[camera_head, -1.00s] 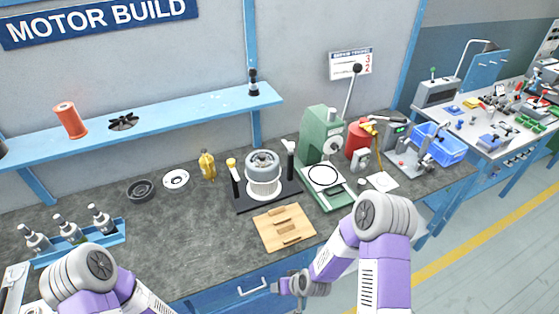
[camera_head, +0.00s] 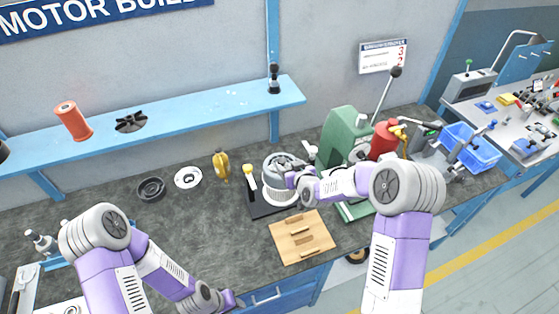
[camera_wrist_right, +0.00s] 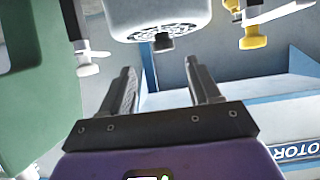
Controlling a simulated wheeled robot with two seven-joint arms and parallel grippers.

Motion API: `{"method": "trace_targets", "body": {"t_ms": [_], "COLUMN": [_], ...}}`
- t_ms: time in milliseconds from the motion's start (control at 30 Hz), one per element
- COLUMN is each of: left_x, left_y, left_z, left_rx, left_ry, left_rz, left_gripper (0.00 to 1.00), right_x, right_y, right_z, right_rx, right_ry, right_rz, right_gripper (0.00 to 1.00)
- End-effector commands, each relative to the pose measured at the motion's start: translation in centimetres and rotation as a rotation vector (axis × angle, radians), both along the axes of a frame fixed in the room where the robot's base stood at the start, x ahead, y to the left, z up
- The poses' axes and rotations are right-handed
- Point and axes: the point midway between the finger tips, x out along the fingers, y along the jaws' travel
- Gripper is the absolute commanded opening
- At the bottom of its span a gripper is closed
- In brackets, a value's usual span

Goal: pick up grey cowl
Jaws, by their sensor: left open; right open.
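The grey cowl (camera_head: 274,165) sits on top of the round white body on the black stand at the bench's middle. In the right wrist view, which is upside down, the grey cowl (camera_wrist_right: 165,12) fills the top, with a perforated end and a dark knob. My right gripper (camera_head: 293,176) is just beside the cowl in the head view and partly covers it. In its wrist view the right gripper (camera_wrist_right: 165,82) is open and empty, its fingers apart from the cowl. My left gripper (camera_head: 230,298) is low at the bench's front edge, far from the cowl; its fingers are hard to make out.
The green press (camera_head: 343,135) stands close to the right of the cowl, with a red canister (camera_head: 384,140) beyond. A yellow-topped tool (camera_head: 250,172) stands close on the left. A wooden block board (camera_head: 302,238) lies in front.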

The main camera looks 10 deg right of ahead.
Motion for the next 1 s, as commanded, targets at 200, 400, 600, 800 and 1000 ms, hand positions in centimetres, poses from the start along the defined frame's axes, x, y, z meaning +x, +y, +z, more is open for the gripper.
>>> {"method": "trace_targets", "body": {"t_ms": [200,400,600,800,1000], "left_x": [0.0,0.0,0.0,0.0,0.0], "left_y": [0.0,0.0,0.0,0.0,0.0], "left_z": [0.3,0.9,0.9,0.9,0.9], "left_rx": [0.0,0.0,0.0,0.0,0.0], "left_ry": [0.001,0.0,0.0,0.0,0.0], "left_rz": [0.001,0.0,0.0,0.0,0.0], "left_gripper": [0.43,0.43,0.43,0.43,0.43], "right_x": [1.8,4.2,5.5,5.7,5.6], "right_y": [0.5,1.4,1.6,1.6,1.6], "right_z": [-1.0,-2.3,-3.0,-3.1,-3.1], "right_rx": [0.001,0.0,0.001,0.001,0.001], "right_ry": [0.003,0.002,0.002,0.002,0.002], "right_rz": [0.0,0.001,0.0,0.0,0.0], "right_gripper": [0.62,0.62,0.62,0.62,0.39]}}
